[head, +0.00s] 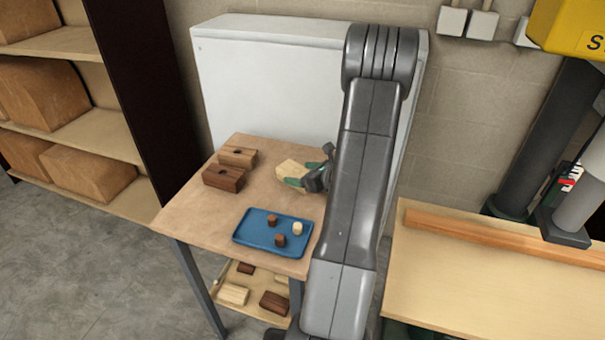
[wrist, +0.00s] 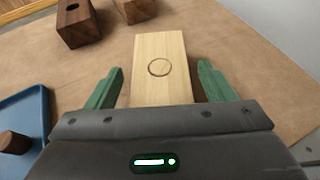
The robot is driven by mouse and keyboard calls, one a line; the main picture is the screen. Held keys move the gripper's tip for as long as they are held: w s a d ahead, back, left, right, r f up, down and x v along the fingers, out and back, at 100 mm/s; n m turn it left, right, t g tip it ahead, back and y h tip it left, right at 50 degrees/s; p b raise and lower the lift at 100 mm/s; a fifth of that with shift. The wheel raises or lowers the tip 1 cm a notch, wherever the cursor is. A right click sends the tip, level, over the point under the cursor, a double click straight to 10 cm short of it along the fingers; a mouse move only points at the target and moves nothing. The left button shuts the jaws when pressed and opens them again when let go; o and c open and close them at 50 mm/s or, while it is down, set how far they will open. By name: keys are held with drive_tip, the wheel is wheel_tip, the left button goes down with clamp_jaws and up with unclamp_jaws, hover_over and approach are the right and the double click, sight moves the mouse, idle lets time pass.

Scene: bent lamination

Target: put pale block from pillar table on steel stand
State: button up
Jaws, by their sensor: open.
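The pale block (head: 289,167) lies on the wooden top of the table with grey legs (head: 228,214), toward its back right. In the wrist view the pale block (wrist: 160,70) has a ring mark on its upper face. My gripper (wrist: 160,74) is open, with one green finger on each side of the block and a visible gap on both sides. My gripper (head: 308,168) is partly hidden behind my arm in the head view. I cannot tell which piece of furniture is the pillar table or the steel stand.
Two dark-brown blocks with holes (head: 224,177) (head: 238,157) sit at the table's back left. A blue tray (head: 243,239) holds small cylinders at the front. A lower shelf carries several blocks. A pale bench (head: 470,297) with a plank (head: 480,228) stands right.

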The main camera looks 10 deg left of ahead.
sight(302, 174)
drive_tip(key=shift+r, duration=0.25)
drive_tip(key=b+v, duration=0.1)
drive_tip(key=v, duration=1.1)
drive_tip(key=shift+f, duration=0.1)
drive_tip(key=p+x, duration=0.1)
drive_tip(key=x, duration=1.1)
drive_tip(key=shift+s, duration=0.1)
drive_tip(key=shift+w+a+r, duration=0.1)
drive_tip(key=shift+w+r, duration=0.1)
drive_tip(key=shift+s+r, duration=0.1)
drive_tip(key=shift+r, duration=1.35)
